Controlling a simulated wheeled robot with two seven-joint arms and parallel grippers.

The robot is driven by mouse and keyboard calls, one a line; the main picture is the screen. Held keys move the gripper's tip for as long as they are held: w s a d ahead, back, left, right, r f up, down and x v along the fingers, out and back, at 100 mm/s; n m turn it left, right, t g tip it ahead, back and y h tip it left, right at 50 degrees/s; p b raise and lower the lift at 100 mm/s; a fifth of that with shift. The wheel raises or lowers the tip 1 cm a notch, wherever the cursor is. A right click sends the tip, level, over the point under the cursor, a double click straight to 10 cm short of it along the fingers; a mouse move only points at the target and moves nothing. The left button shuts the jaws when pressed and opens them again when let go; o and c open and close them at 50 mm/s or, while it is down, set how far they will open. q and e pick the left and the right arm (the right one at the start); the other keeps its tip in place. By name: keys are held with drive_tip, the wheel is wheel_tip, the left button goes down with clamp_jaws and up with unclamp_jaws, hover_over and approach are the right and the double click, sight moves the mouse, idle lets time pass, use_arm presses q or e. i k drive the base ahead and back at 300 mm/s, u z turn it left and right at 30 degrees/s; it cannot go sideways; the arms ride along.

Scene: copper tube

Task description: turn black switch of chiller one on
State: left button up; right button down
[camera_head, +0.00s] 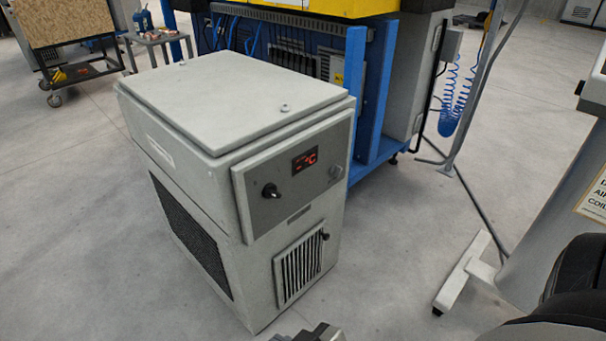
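A light grey chiller cabinet (215,255) stands on the floor left of centre, its lid closed. Its front panel carries a small black switch (270,191) at the left and a display with red characters (305,161) at the upper right. The switch looks tilted, but it is too small to read its position. A grey and black piece at the bottom edge, below the chiller, seems to be the tip of my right gripper (312,335). It is mostly cut off and apart from the switch; its opening is hidden. My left gripper is not in view.
A blue-framed machine (372,95) stands close behind the chiller. A white stand (470,272) with a foot is at the right, near my black arm links. A wheeled cart (70,45) is at the far left. Floor is clear left of the chiller.

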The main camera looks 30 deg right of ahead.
sight(270, 191)
drive_tip(key=u, duration=1.2)
drive_tip(key=k, duration=0.55)
drive_tip(key=z, duration=0.95)
drive_tip(key=i, duration=0.75)
drive_tip(key=z, duration=0.05)
